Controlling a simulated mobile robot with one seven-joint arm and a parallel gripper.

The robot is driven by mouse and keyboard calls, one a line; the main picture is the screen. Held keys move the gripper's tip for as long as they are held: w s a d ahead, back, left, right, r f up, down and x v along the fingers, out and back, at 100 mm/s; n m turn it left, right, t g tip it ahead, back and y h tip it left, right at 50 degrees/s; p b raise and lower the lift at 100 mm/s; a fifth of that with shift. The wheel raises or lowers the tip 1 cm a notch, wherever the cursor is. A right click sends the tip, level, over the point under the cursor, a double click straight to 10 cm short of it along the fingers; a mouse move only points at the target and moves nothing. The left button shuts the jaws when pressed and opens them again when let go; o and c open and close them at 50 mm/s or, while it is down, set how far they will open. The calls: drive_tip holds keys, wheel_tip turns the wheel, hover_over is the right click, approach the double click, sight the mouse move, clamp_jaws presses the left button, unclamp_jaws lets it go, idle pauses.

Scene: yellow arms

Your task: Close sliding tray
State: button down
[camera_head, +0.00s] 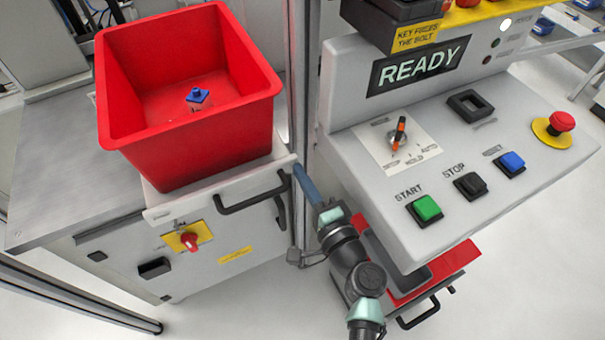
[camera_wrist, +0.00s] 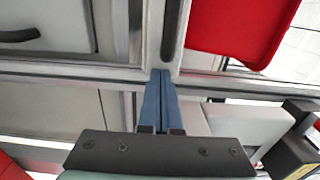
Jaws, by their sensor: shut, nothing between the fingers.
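The sliding tray (camera_head: 165,207) is a pale plate with a black bar handle (camera_head: 255,196) on its front edge. It sits at the top of a grey cabinet and carries a red bin (camera_head: 190,150). The tray juts out at the front. My gripper (camera_head: 300,172) has blue fingers, shut and empty, at the tray's front right corner. In the wrist view the closed fingertips (camera_wrist: 164,75) are just below the end of the handle (camera_wrist: 175,30), beside the bin (camera_wrist: 240,25). I cannot tell whether they touch the tray.
A blue-capped part (camera_head: 198,96) lies in the bin. A control console (camera_head: 450,185) with buttons stands right of my arm, with a red drawer (camera_head: 445,265) and its handle below. A metal post (camera_head: 300,80) rises behind my gripper. A red knob (camera_head: 189,241) is on the cabinet front.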

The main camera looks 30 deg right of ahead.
sight(277, 136)
drive_tip(key=w+b, duration=0.6)
drive_tip(key=w, duration=0.6)
drive_tip(key=shift+w+f, duration=0.1)
drive_tip(key=shift+w, duration=0.75)
